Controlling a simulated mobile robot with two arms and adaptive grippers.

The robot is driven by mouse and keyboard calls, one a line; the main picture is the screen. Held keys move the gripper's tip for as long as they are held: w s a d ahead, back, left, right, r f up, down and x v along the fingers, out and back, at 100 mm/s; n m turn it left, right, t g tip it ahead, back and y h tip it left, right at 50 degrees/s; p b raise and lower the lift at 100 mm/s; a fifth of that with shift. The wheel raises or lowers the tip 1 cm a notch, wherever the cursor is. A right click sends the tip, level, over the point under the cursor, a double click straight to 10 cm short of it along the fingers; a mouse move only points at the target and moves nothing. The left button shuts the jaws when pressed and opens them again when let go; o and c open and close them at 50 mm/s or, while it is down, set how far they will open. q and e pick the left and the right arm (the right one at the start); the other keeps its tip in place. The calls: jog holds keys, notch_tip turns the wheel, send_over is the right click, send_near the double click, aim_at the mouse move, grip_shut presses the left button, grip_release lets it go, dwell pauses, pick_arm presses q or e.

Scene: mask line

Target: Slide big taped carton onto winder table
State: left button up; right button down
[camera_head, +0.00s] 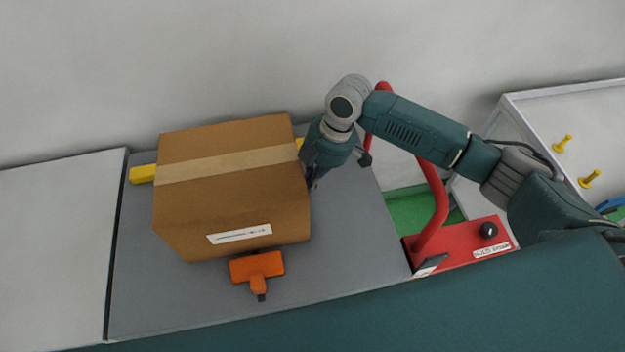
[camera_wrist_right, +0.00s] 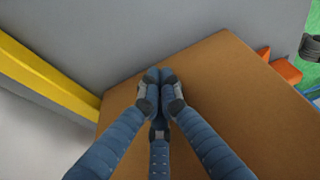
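The big brown carton (camera_head: 232,200) stands on a dark grey tabletop (camera_head: 345,270). It has a pale tape strip (camera_head: 228,163) across its top and a white label on its near side. My right gripper (camera_head: 311,183) is down at the carton's right side, its tips partly hidden in the head view. In the right wrist view its fingers (camera_wrist_right: 160,76) are together with nothing between them, in front of the brown carton face (camera_wrist_right: 215,90); I cannot tell if they touch it. A paler table (camera_head: 58,240) adjoins on the left. My left gripper is not in view.
An orange tool (camera_head: 257,268) lies close in front of the carton. A yellow bar (camera_head: 143,174) runs behind it. A red-based device (camera_head: 458,243) with a red bent tube stands right. A white-framed table (camera_head: 590,120) with yellow pegs is farther right. The left table looks clear.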

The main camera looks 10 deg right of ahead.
jog(key=a+p, duration=0.1)
jog(key=a, duration=0.9)
jog(key=shift+a+r+p, duration=0.2)
jog(key=shift+a+p, duration=0.15)
jog(key=a+b, duration=0.1)
jog(key=a, duration=1.2)
jog(key=shift+a+b, duration=0.3)
jog(key=shift+a, duration=0.1)
jog(key=shift+d, duration=0.1)
